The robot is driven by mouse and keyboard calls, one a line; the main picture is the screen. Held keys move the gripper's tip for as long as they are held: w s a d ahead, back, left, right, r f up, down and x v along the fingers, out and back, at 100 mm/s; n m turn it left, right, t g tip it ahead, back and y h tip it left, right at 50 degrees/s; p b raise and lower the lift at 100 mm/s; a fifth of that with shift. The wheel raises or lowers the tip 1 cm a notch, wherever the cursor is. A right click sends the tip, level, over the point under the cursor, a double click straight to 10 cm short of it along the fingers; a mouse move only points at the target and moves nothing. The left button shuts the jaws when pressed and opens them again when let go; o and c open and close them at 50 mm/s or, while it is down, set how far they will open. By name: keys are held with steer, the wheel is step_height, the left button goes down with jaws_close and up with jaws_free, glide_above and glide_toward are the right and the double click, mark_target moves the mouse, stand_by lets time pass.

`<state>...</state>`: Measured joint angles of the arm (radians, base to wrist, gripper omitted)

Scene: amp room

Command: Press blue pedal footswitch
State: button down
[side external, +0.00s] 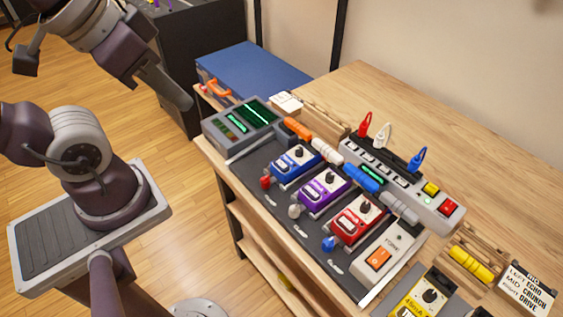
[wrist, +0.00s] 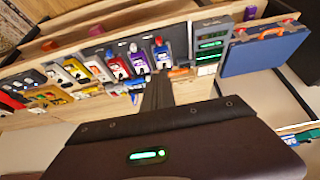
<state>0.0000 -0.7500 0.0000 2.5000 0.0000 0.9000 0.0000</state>
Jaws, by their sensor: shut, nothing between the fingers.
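The blue pedal (side external: 291,176) is the leftmost of three small pedals on the dark pedalboard in the side view. It has a white top panel with a dark knob and a footswitch (side external: 283,167) at its front. In the wrist view the blue pedal (wrist: 161,56) stands just beyond the fingertips, right of the purple one. My gripper (side external: 183,101) is shut and empty, raised up and to the left of the pedalboard, well apart from the blue pedal. Its dark fingers (wrist: 158,88) also show in the wrist view.
Beside the blue pedal are a purple pedal (side external: 322,190) and a red pedal (side external: 356,219). A grey unit with green screens (side external: 240,124) stands left. Coloured plugs and a power strip (side external: 435,205) are behind. A blue case (side external: 250,68) lies at the back left.

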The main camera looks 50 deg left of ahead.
stand_by(0.8)
steer(key=w+a+f+n+t+y, duration=0.1)
steer(key=w+a+y, duration=0.2)
steer(key=w+a, duration=0.55)
steer(key=m+h, duration=0.2)
steer(key=h, duration=0.8)
glide_above(277, 163)
step_height(277, 163, down, 15)
steer(key=shift+r+g, duration=0.2)
steer(key=shift+g, duration=0.1)
steer(key=shift+f, duration=4.45)
